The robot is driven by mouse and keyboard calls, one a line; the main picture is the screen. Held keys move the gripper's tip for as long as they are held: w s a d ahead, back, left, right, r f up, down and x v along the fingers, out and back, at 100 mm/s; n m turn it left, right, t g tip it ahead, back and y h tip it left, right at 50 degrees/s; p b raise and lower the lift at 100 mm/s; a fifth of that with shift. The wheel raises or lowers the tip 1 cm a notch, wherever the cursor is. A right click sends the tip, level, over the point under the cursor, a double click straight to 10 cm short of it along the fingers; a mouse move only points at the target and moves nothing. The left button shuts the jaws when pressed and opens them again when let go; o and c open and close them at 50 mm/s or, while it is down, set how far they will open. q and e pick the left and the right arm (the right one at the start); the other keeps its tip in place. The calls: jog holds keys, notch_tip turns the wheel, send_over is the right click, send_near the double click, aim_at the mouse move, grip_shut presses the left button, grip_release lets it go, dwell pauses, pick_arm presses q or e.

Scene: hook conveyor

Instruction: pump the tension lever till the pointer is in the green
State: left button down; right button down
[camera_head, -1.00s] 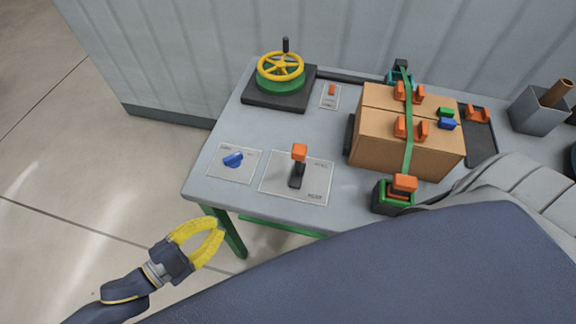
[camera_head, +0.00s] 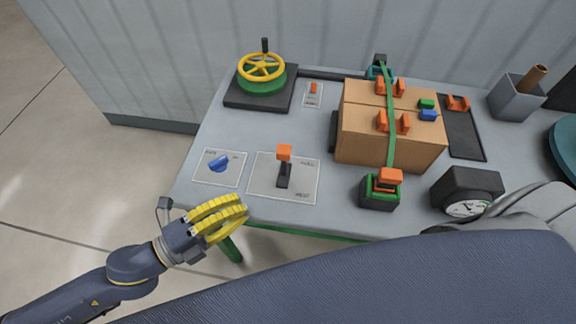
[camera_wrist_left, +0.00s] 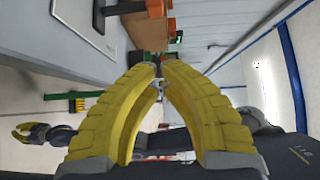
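Two levers with orange grips stand on the table. One lever (camera_head: 284,165) rises from a marked plate at the front left. The other (camera_head: 389,178) sits on a green and black base at the lower end of the green strap (camera_head: 390,140). A dark box with a round white dial (camera_head: 466,208) stands right of it; pointer and green zone are too small to read. My left gripper (camera_head: 246,207) is empty, off the table's front left edge, its yellow fingertips almost together, apart from both levers. A small dark and yellow shape (camera_wrist_left: 40,132) in the left wrist view may be my right gripper.
The strap crosses a cardboard box (camera_head: 375,150) with orange clips. A yellow handwheel (camera_head: 262,68) stands at the back left, a blue knob (camera_head: 219,163) at the front left. A grey bin (camera_head: 516,98) is at the back right. The table between handwheel and knob is clear.

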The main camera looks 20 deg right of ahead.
aim_at(284, 162)
dwell(0.3)
pick_arm(q)
jog(key=w+x, duration=0.2)
jog(key=x, duration=1)
jog(key=shift+w, duration=0.4)
jog(key=shift+w, duration=0.2)
